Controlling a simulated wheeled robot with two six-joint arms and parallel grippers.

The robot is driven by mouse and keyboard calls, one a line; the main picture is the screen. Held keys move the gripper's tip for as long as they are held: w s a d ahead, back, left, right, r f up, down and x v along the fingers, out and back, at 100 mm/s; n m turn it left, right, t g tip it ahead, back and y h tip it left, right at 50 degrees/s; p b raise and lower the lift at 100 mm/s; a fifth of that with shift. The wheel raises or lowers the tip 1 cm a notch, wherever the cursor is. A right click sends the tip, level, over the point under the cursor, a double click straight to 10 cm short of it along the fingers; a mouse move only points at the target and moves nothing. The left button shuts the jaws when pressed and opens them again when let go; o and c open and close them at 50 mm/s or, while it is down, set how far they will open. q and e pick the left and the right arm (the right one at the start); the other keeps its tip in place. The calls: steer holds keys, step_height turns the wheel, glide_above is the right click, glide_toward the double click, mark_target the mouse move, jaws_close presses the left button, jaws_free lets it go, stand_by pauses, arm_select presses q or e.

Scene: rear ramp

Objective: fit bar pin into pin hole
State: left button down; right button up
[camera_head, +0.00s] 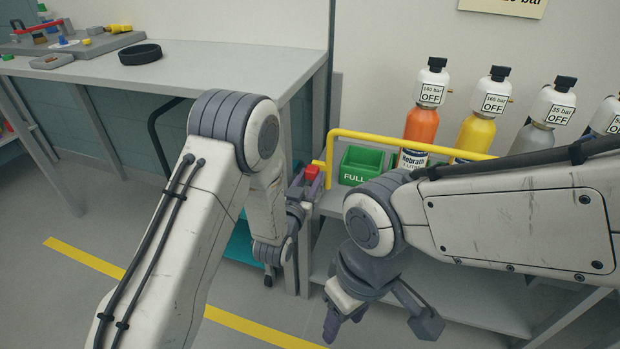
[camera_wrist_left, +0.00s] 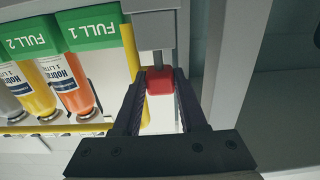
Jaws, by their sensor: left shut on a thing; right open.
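A red block-shaped grip (camera_head: 312,172), which looks like the head of the bar pin, sits between the fingers of my left gripper (camera_head: 305,182). In the left wrist view the fingers (camera_wrist_left: 160,95) are shut on the red head (camera_wrist_left: 160,81), and a thin grey shaft and a grey bracket (camera_wrist_left: 152,25) show just beyond it. The yellow bar (camera_head: 410,143) runs across the front of the bottles, its bent left end close to the red head. I cannot make out the pin hole, or whether the pin is in it. My right gripper (camera_head: 381,322) is open and empty, low in front of the shelf.
Bottles, orange (camera_head: 421,124) and yellow (camera_head: 478,132) among them, stand behind the bar. A green bin (camera_head: 361,164) marked FULL is beside the bar's left end. A grey workbench (camera_head: 210,68) with a black ring (camera_head: 140,54) stands left. Floor below is open.

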arm_select(q)
steer(key=shift+f+b, duration=1)
steer(key=shift+f, duration=0.15)
steer(key=shift+c, duration=1.9)
jaws_free()
steer(key=p+v, duration=0.1)
steer(key=v, duration=0.9)
steer(key=shift+s, duration=0.25)
